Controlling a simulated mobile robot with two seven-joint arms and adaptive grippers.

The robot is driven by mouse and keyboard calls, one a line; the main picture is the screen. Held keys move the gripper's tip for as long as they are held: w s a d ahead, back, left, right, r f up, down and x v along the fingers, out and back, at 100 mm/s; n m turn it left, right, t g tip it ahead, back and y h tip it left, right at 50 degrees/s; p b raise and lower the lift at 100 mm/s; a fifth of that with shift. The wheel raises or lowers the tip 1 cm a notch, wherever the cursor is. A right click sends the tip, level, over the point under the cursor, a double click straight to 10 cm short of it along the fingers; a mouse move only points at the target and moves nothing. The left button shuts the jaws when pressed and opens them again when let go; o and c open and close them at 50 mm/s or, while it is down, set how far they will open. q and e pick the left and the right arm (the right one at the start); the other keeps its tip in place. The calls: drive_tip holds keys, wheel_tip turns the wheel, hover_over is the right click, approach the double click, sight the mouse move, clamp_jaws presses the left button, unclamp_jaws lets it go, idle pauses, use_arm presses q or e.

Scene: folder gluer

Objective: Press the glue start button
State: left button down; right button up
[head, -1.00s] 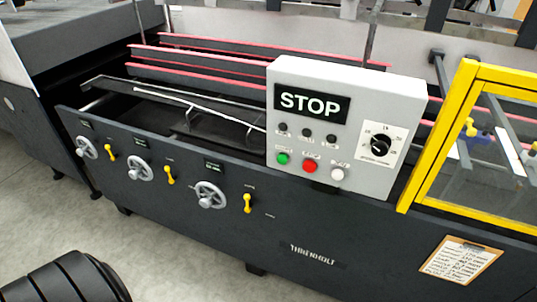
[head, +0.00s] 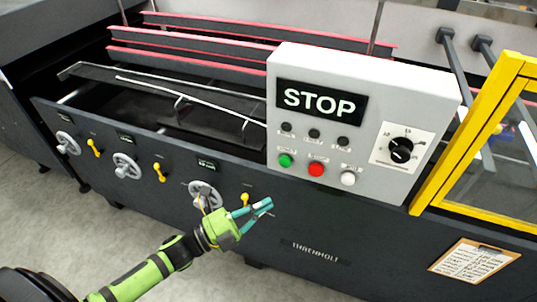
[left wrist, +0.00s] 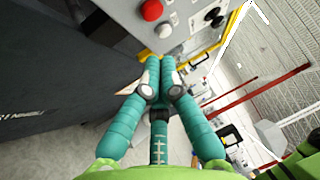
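A pale control box (head: 405,95) with a STOP sign (head: 320,101) carries a green button (head: 286,160), a red button (head: 316,169) and a white button (head: 348,178) in its bottom row. The labels are too small to read, so I cannot tell which is the glue start. My left gripper (head: 268,204) is below and left of the buttons, apart from the box, its teal fingers together and empty. In the left wrist view the fingertips (left wrist: 160,62) nearly meet below the red button (left wrist: 152,10) and white button (left wrist: 164,30). The right gripper is not in view.
A black rotary knob (head: 401,149) and dark indicators sit on the box. Handwheels (head: 125,166) and yellow levers (head: 160,172) stick out of the machine's front. A yellow guard frame (head: 462,147) stands to the right, with a clipboard (head: 474,259) below.

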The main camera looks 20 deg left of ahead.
sight(285, 162)
use_arm(q)
drive_tip(key=shift+s+d+r+m+g+h, duration=0.2)
drive_tip(key=shift+r+m+h, duration=0.2)
drive_tip(key=shift+r, duration=0.25)
drive_tip(key=shift+s+d+r+m+g+h, duration=0.1)
drive_tip(key=shift+s+r+m+h, duration=0.1)
drive_tip(key=shift+r+m+h, duration=0.3)
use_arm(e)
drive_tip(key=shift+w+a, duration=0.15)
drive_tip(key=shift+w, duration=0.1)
use_arm(q)
drive_tip(key=shift+r+y, duration=0.1)
drive_tip(key=shift+y, duration=0.2)
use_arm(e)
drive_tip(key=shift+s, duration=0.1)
use_arm(q)
drive_tip(key=shift+w, duration=0.1)
drive_tip(key=w+b, duration=0.3)
drive_tip(key=w, duration=0.5)
drive_tip(key=shift+w+b, duration=0.3)
drive_tip(key=shift+w, duration=0.05)
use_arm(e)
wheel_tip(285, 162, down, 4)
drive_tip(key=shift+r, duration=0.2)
